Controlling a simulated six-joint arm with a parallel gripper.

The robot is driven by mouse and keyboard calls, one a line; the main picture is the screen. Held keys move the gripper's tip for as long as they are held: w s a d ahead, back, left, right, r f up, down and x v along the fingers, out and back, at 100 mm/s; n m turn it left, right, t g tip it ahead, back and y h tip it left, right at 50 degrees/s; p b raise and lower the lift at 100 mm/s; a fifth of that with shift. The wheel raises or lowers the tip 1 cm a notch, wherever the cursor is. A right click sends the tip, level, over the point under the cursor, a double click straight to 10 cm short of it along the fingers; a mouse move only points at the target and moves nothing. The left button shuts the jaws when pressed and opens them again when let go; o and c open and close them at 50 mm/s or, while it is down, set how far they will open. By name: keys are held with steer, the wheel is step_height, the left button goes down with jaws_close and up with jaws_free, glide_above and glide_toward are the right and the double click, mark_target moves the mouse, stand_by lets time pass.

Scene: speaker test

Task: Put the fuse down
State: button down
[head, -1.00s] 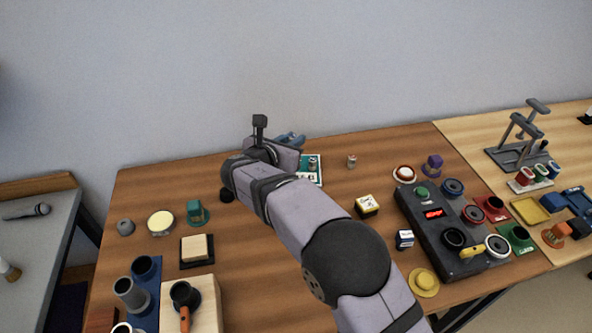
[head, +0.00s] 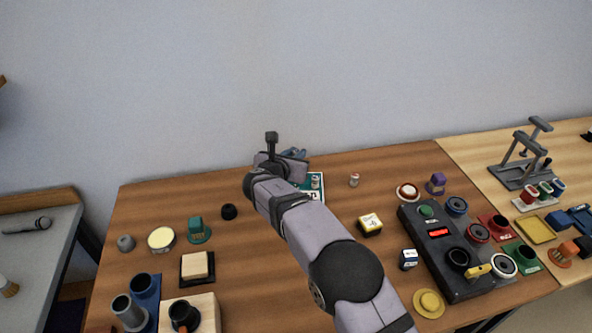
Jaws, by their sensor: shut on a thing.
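My gripper (head: 294,156) is at the back of the brown table, just above or beside a teal-and-white card (head: 318,196). My wrist and forearm cover most of it, and only its bluish finger parts show. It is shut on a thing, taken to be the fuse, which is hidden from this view. I cannot tell whether the held thing touches the card or the table. A small silver cylinder (head: 315,181) shows on the card. Another small cylinder with a reddish part (head: 354,180) stands on the table to the right of the card.
The back left of the table is clear.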

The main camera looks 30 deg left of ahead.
steer(key=shift+f, duration=2.35)
steer(key=shift+f, duration=0.1)
steer(key=shift+f, duration=0.15)
steer(key=c, duration=1.7)
jaws_free()
steer(key=shift+s+r, duration=0.1)
steer(key=shift+r, duration=0.2)
steer(key=b+v, duration=0.1)
steer(key=v, duration=1.1)
steer(key=shift+f+b, duration=0.1)
steer(key=shift+b, duration=0.2)
